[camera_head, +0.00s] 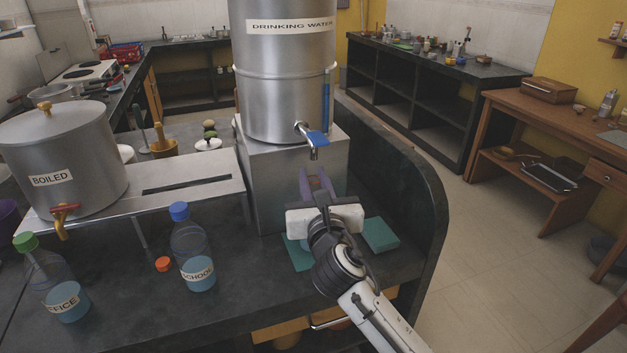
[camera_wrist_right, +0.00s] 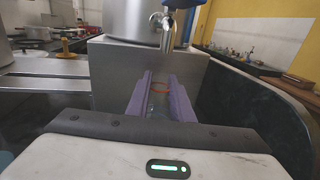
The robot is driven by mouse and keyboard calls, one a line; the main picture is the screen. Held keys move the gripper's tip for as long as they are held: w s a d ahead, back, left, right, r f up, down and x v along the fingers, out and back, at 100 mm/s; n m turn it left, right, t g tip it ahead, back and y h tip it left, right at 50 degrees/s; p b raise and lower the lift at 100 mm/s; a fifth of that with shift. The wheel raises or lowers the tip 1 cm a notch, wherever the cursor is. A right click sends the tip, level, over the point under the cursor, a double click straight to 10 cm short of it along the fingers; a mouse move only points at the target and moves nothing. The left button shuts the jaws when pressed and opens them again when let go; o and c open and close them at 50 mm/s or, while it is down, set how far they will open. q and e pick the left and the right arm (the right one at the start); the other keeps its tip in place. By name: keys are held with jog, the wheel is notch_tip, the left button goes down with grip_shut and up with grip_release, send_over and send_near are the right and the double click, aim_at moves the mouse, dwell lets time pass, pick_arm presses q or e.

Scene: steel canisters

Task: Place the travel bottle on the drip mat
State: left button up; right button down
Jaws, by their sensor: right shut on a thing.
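My right gripper (camera_head: 317,186), with purple fingers, is in front of the steel "DRINKING WATER" canister's stand, just below the tap (camera_head: 310,141). In the right wrist view its fingers (camera_wrist_right: 160,96) are shut on a clear, open-topped thing with an orange-red rim (camera_wrist_right: 160,86), apparently the travel bottle. The gripper hides it in the head view, so I cannot tell whether its base touches anything. The teal drip mat (camera_head: 381,235) lies on the dark counter beneath the gripper, its middle hidden by my wrist. My left gripper is not in view.
Bottles marked "SCHOOL" (camera_head: 192,250) and "OFFICE" (camera_head: 62,290) stand at the left, with an orange cap (camera_head: 162,264) beside the former. The "BOILED" pot (camera_head: 62,155) stands on a metal shelf. The counter's raised curved wall (camera_head: 420,215) bounds the right.

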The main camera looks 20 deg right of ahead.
jog(key=c, duration=2)
grip_release()
jog(key=shift+f, duration=0.2)
jog(key=o, duration=0.4)
jog(key=shift+o, duration=0.2)
jog(key=shift+r, duration=0.15)
